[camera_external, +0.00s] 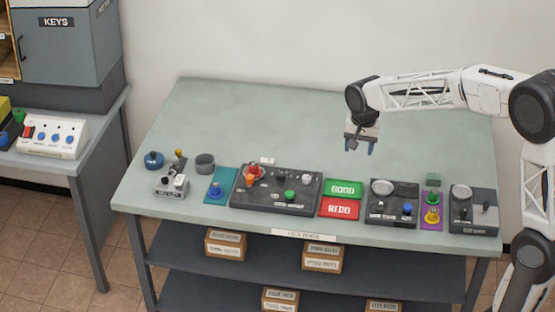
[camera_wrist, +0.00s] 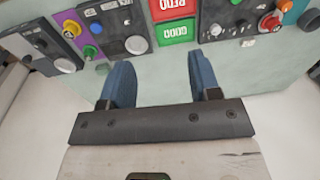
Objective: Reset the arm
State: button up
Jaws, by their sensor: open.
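My gripper (camera_external: 359,147) hangs from my arm above the right half of the pale green table (camera_external: 250,110), behind the row of control panels. In the wrist view its two blue fingers (camera_wrist: 161,82) are spread apart with nothing between them. Bare tabletop shows between and around the fingers. My arm reaches in from the right side of the external view.
A dark panel with buttons (camera_external: 275,190), a green GOOD plate (camera_external: 343,189), a red REDO plate (camera_external: 339,208) and two more panels (camera_external: 392,204) (camera_external: 474,211) line the front edge. The table's back left is clear. A grey KEYS cabinet (camera_external: 68,45) stands at left.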

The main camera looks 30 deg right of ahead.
jog(key=s+r+n+t, duration=0.1)
jog(key=s+n, duration=0.7)
jog(key=s, duration=2.8)
jog(key=shift+s+d+r+n, duration=0.15)
jog(key=shift+r+n, duration=0.25)
jog(key=shift+r, duration=0.1)
